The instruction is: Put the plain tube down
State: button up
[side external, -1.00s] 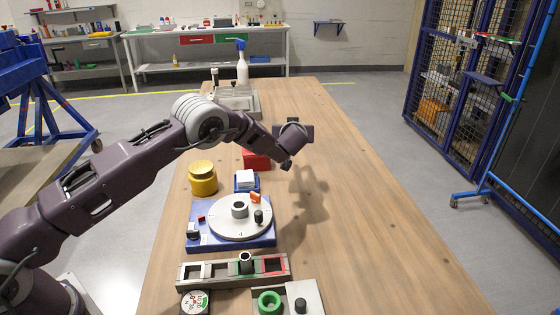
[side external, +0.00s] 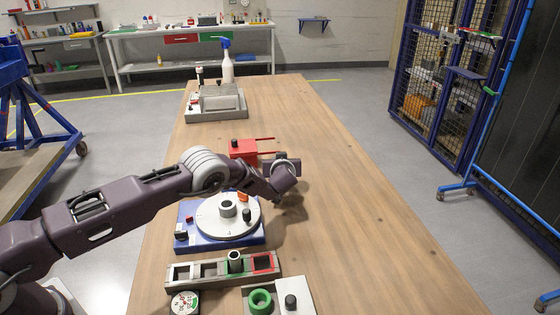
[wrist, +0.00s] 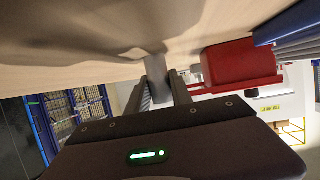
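In the wrist view my gripper (wrist: 163,80) has its two dark fingers a little apart, with a light grey piece, the plain tube (wrist: 157,68), between their tips. It is held above the wooden table, and its lower end is hard to make out. In the side view my gripper is mostly hidden behind my wrist, just right of the round plate. The rotary jig (side external: 208,218) has a blue base and a pale round plate carrying a grey ring (side external: 228,208), a black knob and an orange piece.
A rack (side external: 209,271) with framed slots holds an upright tube (side external: 235,262). In front are a green ring (side external: 260,300), a black-knobbed plate (side external: 297,299) and a round dial (side external: 185,303). A red block (side external: 244,149) stands behind my arm. The table's right side (side external: 370,220) is clear.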

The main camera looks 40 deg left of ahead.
jog(key=o, duration=0.4)
jog(key=shift+c, duration=0.2)
jog(key=shift+r, duration=0.15)
jog(key=shift+s+d+r, duration=0.15)
jog(key=shift+s+d, duration=0.05)
jog(key=v, duration=1.1)
jog(key=shift+s+d+r, duration=0.1)
jog(key=shift+s, duration=0.1)
